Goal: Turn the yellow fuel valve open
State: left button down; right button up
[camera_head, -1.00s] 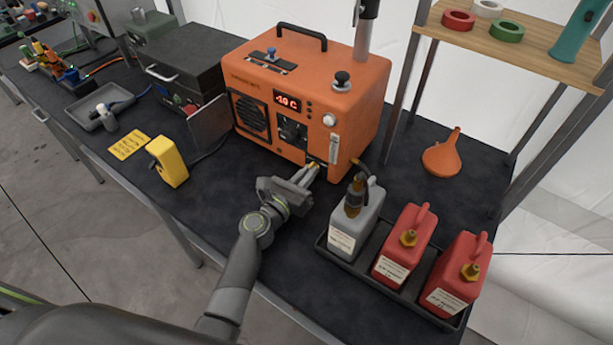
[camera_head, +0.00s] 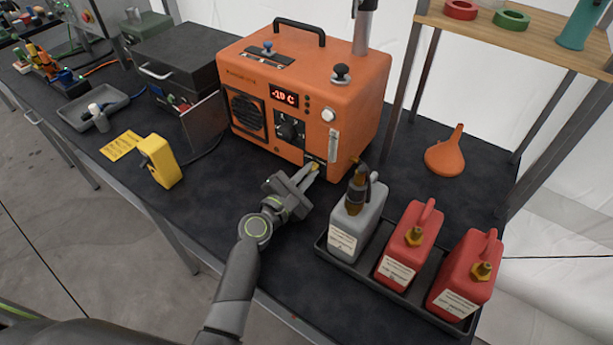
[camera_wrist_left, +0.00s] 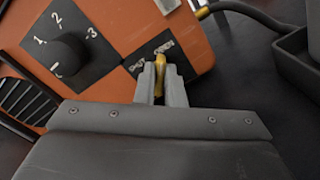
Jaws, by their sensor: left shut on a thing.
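The orange heater (camera_head: 300,95) stands on the dark table with a display reading about -10 C. The yellow fuel valve (camera_wrist_left: 160,68) is a small lever on a black plate low on the heater's front, at its right corner. My left gripper (camera_head: 314,170) is shut on the valve lever; in the left wrist view its two fingers (camera_wrist_left: 161,90) sit on either side of it. The lever runs nearly straight up between the fingers there. My right gripper is not in view.
A tray (camera_head: 325,245) with a grey jug (camera_head: 358,222) and two red cans (camera_head: 405,245) stands right of my left arm. A yellow meter (camera_head: 160,162) stands to the left. An orange funnel (camera_head: 446,155) is at the back right. A hose joins the heater's right side.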

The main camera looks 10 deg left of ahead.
pick_arm(q)
jog(key=shift+f+m, duration=0.1)
jog(key=shift+m, duration=0.6)
jog(key=c, duration=1.5)
grip_release()
jog(key=b+v, duration=0.3)
jog(key=v, duration=1.4)
jog(key=shift+s+a, duration=0.1)
jog(key=shift+s, duration=0.15)
